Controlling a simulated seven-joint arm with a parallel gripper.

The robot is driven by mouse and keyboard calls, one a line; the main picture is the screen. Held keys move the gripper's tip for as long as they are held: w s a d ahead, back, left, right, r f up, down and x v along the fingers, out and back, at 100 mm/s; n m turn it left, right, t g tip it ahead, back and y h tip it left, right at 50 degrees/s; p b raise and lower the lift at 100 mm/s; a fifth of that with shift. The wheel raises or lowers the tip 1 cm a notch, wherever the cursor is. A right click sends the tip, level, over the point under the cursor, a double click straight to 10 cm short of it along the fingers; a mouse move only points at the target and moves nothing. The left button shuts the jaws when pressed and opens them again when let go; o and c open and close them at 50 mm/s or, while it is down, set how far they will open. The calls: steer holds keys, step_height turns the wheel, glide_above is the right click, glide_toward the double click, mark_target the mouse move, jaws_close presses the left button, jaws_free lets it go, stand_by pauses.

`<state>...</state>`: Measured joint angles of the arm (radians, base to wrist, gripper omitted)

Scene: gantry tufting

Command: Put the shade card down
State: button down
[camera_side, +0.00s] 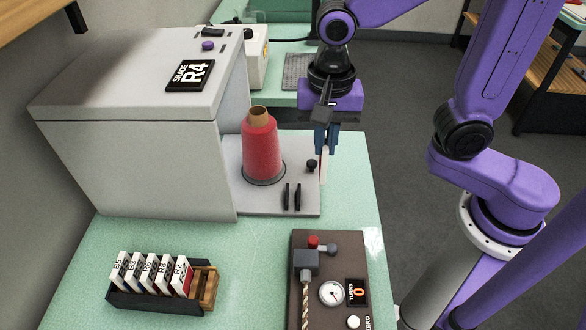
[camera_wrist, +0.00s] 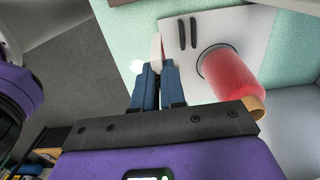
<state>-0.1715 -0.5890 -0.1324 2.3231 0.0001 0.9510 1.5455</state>
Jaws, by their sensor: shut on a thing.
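My gripper (camera_side: 326,150) is shut on the shade card (camera_side: 323,166), a thin white card with a reddish face, seen nearly edge-on. The card hangs below the blue fingers by the right edge of the grey machine's plate; I cannot tell if it touches anything. In the wrist view the card (camera_wrist: 156,48) shows between the fingertips (camera_wrist: 160,70), and its label cannot be read. A dark card rack (camera_side: 150,300) stands at the front left of the green table, holding several upright labelled cards and a wooden block (camera_side: 204,288) at its right end.
A red yarn cone (camera_side: 262,150) stands on the plate left of my gripper, near two black slots and a black knob (camera_side: 311,166). The grey machine (camera_side: 140,130) bears a "SHADE R4" sign (camera_side: 190,75). A brown device (camera_side: 330,270) with a gauge sits in front. Table between rack and device is clear.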

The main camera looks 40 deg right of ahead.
steer(key=shift+w+a+f, duration=0.5)
steer(key=shift+w+f, duration=0.3)
steer(key=shift+f, duration=0.75)
steer(key=shift+w+a+f, duration=0.45)
steer(key=shift+w+f, duration=0.4)
steer(key=shift+f, duration=0.75)
steer(key=shift+w+a+f, duration=0.5)
steer(key=shift+w+f, duration=0.3)
steer(key=shift+f, duration=0.75)
steer(key=shift+f, duration=0.2)
steer(key=c, duration=1.2)
jaws_free()
steer(key=shift+r, duration=0.15)
step_height(320, 180, up, 12)
steer(key=s+d+f+n, duration=0.3)
steer(key=s+d+n, duration=1.2)
steer(key=s+n, duration=0.3)
steer(key=n, duration=0.3)
steer(key=shift+f+n, duration=0.2)
steer(key=shift+n, duration=0.1)
